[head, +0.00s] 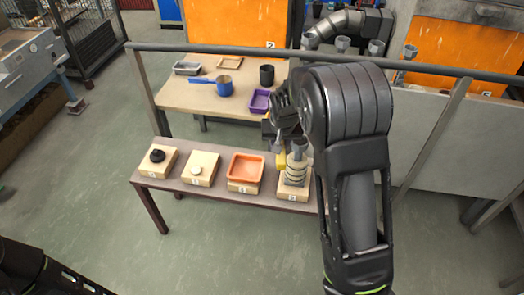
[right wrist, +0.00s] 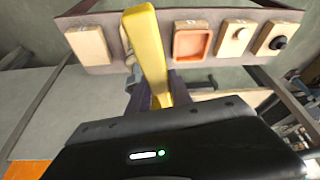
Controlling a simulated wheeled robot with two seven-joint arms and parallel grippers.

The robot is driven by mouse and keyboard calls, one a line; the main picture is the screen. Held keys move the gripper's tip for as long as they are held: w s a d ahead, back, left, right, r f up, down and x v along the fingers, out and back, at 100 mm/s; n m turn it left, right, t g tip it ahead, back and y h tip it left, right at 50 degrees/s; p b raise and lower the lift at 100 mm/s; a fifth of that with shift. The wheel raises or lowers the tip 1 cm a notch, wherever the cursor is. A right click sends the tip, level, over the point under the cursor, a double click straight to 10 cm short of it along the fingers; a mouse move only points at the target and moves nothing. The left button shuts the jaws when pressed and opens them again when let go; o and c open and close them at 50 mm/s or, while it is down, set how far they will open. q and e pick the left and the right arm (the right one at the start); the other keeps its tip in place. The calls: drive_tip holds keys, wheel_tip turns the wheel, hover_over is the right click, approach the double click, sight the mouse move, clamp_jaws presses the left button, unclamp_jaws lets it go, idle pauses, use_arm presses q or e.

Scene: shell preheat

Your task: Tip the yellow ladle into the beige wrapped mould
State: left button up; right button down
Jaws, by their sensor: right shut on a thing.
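The wrapped mould (head: 295,174) stands upright on a numbered wooden block on the front bench. It looks grey-beige, with dark windings and a grey funnel-shaped cup on top. My right gripper (right wrist: 150,98) is shut on the yellow ladle (right wrist: 147,45), and the ladle extends away from the jaws in the right wrist view. In the head view a yellow part of the ladle (head: 281,160) shows just left of the mould's cup; I cannot tell if they touch. The ladle's bowl is not clear, and the ladle hides the mould in the wrist view. My left gripper is out of view.
Left of the mould, blocks hold an orange tray (head: 246,167), a white knob (head: 197,170) and a black knob (head: 158,156). The rear table holds a blue pan (head: 224,86), a purple tray (head: 260,101) and a black cup (head: 267,74).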

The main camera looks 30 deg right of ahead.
use_arm(q)
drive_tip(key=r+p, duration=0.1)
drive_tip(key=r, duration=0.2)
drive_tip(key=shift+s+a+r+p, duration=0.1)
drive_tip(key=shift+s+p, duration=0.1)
drive_tip(key=shift+p, duration=0.2)
use_arm(e)
drive_tip(key=w+d+r+m, duration=0.2)
drive_tip(key=d+r, duration=0.1)
drive_tip(key=shift+w+d+h, duration=0.1)
drive_tip(key=shift+d+h, duration=0.15)
drive_tip(key=shift+h, duration=0.15)
drive_tip(key=shift+f, duration=0.1)
